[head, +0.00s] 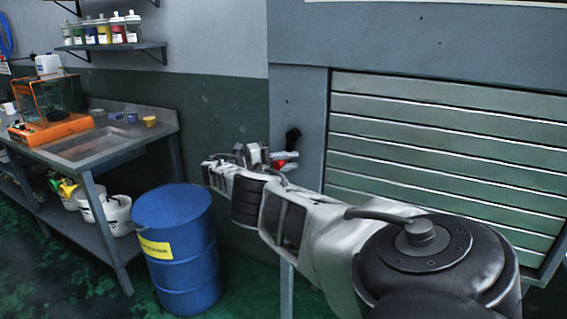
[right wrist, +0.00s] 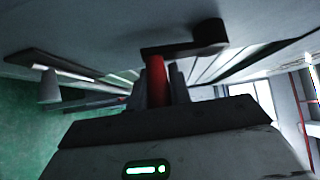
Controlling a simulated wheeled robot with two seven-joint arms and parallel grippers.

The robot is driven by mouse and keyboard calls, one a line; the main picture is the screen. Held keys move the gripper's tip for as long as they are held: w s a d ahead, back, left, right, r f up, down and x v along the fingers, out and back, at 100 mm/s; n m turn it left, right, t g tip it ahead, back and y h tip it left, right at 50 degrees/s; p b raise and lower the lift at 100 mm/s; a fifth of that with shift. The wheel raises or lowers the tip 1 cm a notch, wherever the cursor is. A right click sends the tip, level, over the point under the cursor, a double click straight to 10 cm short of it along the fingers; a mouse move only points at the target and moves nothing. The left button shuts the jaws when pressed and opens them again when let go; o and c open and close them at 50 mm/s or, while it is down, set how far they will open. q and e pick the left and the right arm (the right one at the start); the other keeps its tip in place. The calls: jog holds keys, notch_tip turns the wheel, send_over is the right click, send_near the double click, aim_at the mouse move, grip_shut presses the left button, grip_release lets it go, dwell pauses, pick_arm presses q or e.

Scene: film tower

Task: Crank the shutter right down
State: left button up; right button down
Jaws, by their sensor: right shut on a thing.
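The slatted grey-green shutter (head: 440,133) fills the right of the head view inside a grey frame. Its slats cover the visible opening; my right arm hides part of its lower edge. The crank's black part (head: 292,138) is on the frame post left of the shutter, with its red handle (head: 281,164) below. My right gripper (head: 262,157) is at this handle. In the right wrist view the red handle (right wrist: 156,82) stands between the closed fingers, and a black crank arm (right wrist: 180,48) runs from its end to a round hub (right wrist: 210,34). My left gripper is out of view.
A blue drum (head: 178,240) with a yellow label stands left of my right gripper. A metal sink bench (head: 105,145) with an orange machine (head: 48,125) is at the far left. A wall shelf (head: 112,45) holds several jars. Green floor shows below.

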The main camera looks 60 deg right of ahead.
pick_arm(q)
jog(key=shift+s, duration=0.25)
pick_arm(e)
jog(key=shift+s+r+n+g+h, duration=0.1)
jog(key=shift+s+n+g+h, duration=0.3)
jog(key=shift+s+n, duration=0.1)
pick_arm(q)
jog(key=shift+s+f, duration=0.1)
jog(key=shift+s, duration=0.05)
pick_arm(e)
jog(key=shift+s+d+n+h, duration=0.1)
jog(key=shift+n+h, duration=0.2)
jog(key=c, duration=1.3)
grip_release()
